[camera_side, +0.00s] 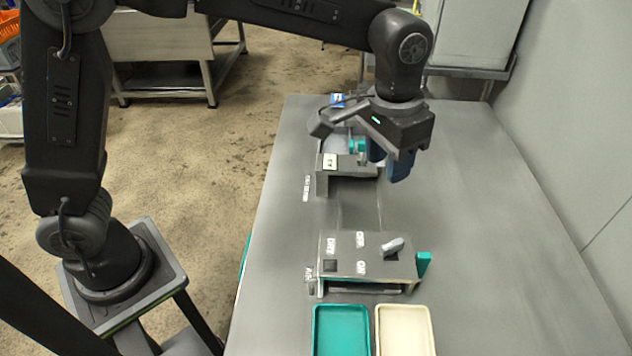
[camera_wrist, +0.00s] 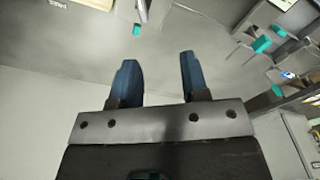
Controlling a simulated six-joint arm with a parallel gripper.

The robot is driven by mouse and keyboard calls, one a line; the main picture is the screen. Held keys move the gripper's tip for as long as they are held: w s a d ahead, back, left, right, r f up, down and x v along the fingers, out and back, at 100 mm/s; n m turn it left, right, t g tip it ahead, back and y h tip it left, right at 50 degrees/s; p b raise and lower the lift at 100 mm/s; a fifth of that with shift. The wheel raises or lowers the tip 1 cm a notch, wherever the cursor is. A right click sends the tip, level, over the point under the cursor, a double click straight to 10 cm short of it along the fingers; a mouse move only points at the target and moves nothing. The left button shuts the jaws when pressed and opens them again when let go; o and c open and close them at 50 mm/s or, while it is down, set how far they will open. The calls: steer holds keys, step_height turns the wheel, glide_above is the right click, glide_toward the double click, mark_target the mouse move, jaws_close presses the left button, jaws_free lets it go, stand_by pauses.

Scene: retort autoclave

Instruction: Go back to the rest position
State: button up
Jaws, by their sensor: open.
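My gripper (camera_side: 390,168) hangs above the grey table, over the right side of the far grey device. Its blue fingers are apart with nothing between them; this also shows in the wrist view (camera_wrist: 158,75). The far grey device (camera_side: 328,185) has a teal part (camera_side: 357,146) at its back, and my gripper hides some of it. No rest position is marked in either view.
A grey control box (camera_side: 345,262) with a switch lever (camera_side: 393,245) and ON/OFF lettering stands nearer on the table (camera_side: 480,230). A teal tray (camera_side: 341,330) and a cream tray (camera_side: 405,330) lie at the near edge. The table's right side is clear, beside a wall (camera_side: 575,110).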

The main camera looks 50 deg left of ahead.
steer(key=s+a+r+n+t, duration=0.2)
steer(key=s+a+t, duration=0.2)
steer(key=s+a, duration=1.5)
steer(key=shift+r+n+t, duration=0.4)
